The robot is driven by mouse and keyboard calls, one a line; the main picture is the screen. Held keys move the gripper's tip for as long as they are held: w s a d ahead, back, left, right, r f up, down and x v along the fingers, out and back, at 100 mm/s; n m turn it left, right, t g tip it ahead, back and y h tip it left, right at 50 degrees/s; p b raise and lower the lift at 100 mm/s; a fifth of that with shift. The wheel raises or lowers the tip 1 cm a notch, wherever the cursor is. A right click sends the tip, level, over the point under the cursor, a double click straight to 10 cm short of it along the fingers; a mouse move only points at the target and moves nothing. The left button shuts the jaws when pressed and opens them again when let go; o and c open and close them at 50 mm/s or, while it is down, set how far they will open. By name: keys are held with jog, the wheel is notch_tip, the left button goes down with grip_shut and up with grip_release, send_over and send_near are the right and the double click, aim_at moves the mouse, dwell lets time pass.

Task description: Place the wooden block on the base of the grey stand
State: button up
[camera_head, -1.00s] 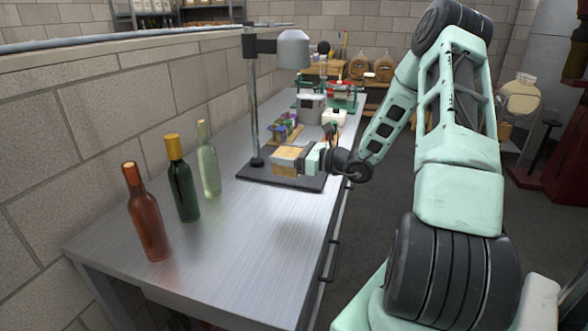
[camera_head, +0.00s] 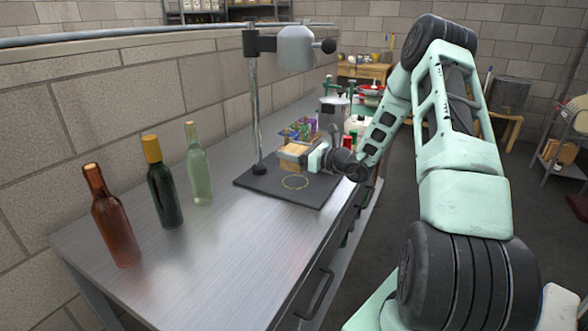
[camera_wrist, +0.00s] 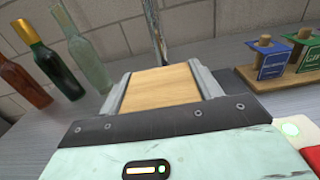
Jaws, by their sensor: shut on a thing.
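The wooden block (camera_head: 292,152) is light brown and held in my gripper (camera_head: 297,157), which is shut on it. In the wrist view the block (camera_wrist: 162,88) sits between the two grey fingers. The grey stand (camera_head: 256,100) has an upright pole with a grey head at the top and a dark flat base (camera_head: 262,185) on the bench. The block is over the far right part of the base; I cannot tell whether it touches it.
Brown (camera_head: 110,215), dark green (camera_head: 163,182) and clear green (camera_head: 198,165) bottles stand left of the base on the metal bench (camera_head: 205,255). Small coloured items (camera_head: 300,130) and a grey pot (camera_head: 333,112) stand behind it. The bench front is clear.

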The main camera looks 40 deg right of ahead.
aim_at(293, 166)
jog(key=shift+f, duration=2.6)
jog(key=shift+f, duration=0.2)
jog(key=o, duration=1.1)
jog(key=shift+c, duration=0.2)
jog(key=shift+r, duration=0.2)
jog(key=b+v, duration=0.1)
jog(key=v, duration=1.1)
jog(key=shift+b, duration=0.4)
